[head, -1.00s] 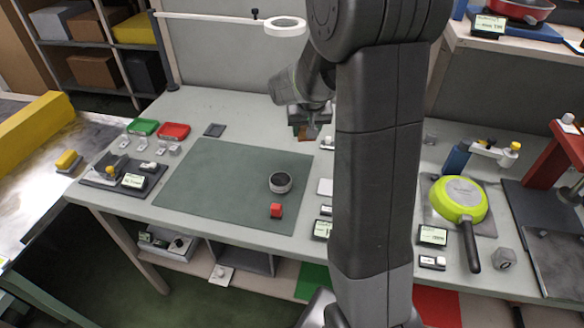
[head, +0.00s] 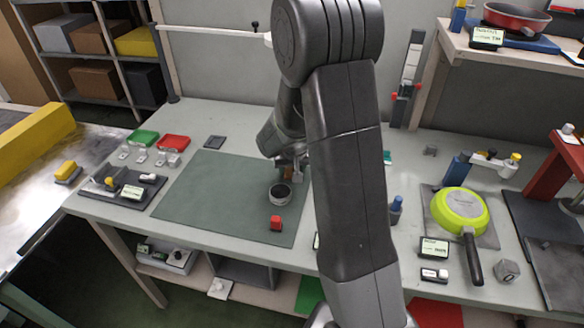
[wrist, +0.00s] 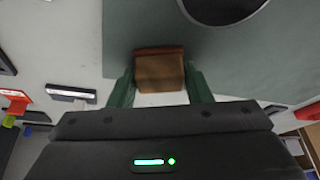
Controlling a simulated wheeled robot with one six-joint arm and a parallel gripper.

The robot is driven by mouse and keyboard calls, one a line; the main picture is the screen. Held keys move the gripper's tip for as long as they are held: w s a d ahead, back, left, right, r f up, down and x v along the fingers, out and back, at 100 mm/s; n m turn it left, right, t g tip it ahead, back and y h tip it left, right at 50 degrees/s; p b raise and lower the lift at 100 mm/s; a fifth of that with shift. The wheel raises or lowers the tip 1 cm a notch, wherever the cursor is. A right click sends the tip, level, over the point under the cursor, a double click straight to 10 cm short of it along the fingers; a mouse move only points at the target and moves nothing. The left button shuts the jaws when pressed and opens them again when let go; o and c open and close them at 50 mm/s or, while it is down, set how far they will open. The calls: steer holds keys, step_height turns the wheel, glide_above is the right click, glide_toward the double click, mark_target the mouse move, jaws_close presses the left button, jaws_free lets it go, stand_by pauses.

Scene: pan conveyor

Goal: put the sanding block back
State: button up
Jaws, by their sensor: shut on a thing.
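The sanding block (wrist: 160,72), a brown block with a darker reddish-brown edge, is between the two green fingers of my gripper (wrist: 160,84) in the wrist view. My gripper is shut on it. In the head view my gripper (head: 287,168) is over the right part of the green-grey mat (head: 200,190), just behind a round dark-topped cup (head: 279,199). Only a small brown bit of the block (head: 288,174) shows there. I cannot tell its height above the mat. My arm hides part of the bench to the right.
A small red block (head: 276,224) is on the mat in front of the cup. Green (head: 143,137) and red (head: 173,142) trays stand at the back left. A lime pan (head: 460,211) and a blue-topped item (head: 396,206) are at right. The mat's left half is clear.

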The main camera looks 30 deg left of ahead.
steer(key=shift+f, duration=0.2)
steer(key=o, duration=1)
steer(key=shift+r, duration=0.1)
steer(key=shift+r, duration=0.45)
steer(key=v, duration=1.1)
steer(key=shift+s+d+r, duration=0.1)
steer(key=shift+d+r, duration=0.05)
steer(key=shift+d, duration=0.1)
